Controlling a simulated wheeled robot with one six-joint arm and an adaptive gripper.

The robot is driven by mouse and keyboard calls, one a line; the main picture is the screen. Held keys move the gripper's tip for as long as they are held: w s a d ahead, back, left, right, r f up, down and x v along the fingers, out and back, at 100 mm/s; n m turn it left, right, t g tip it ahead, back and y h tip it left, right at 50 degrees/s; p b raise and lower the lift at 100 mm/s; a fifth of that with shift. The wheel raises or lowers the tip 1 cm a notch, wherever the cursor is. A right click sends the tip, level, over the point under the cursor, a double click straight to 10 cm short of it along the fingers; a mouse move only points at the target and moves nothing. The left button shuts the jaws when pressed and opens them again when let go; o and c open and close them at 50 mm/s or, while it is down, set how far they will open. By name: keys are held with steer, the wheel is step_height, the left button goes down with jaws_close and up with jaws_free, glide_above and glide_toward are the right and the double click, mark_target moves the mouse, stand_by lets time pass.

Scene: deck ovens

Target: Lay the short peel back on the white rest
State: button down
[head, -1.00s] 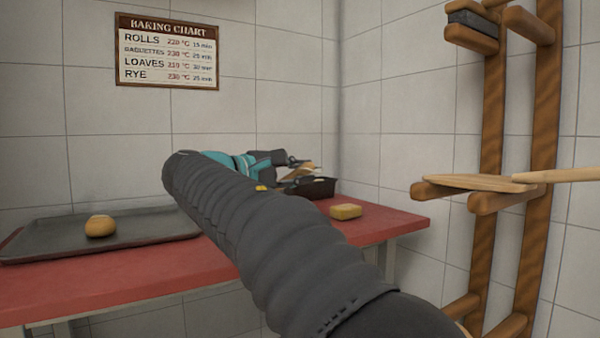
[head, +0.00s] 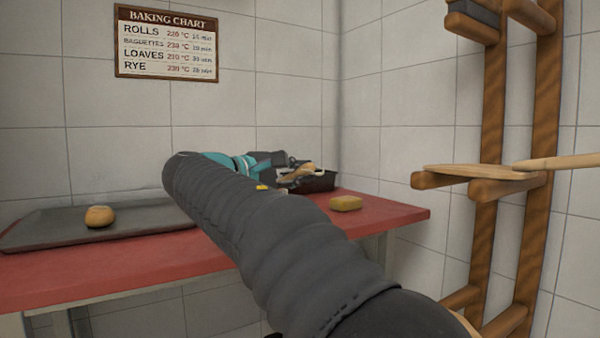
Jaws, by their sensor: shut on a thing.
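A wooden peel (head: 478,171) lies on the pegs of the wall rack at the right, its handle running out of view to the right. I cannot tell whether it is the short one. No white rest can be made out. My gripper (head: 292,172) is at the back right of the red counter, at the dark tray, small and partly hidden by my own arm. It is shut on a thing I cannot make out. A tan piece (head: 303,168) shows beside the fingers; whether it is held or lies in the tray is unclear.
The red counter (head: 380,214) bears a grey baking tray (head: 150,220) with a bread roll (head: 99,216) at the left, a yellow sponge-like block (head: 346,203), and a dark tray (head: 321,181) at the back. The wooden rack (head: 484,245) stands right of the counter.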

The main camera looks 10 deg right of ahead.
steer(key=shift+f, duration=0.15)
steer(key=c, duration=1)
jaws_free()
steer(key=f+v, duration=0.1)
steer(key=v, duration=1.1)
step_height(320, 180, up, 8)
steer(key=p, duration=0.7)
steer(key=shift+p, duration=0.3)
steer(key=shift+f, duration=0.1)
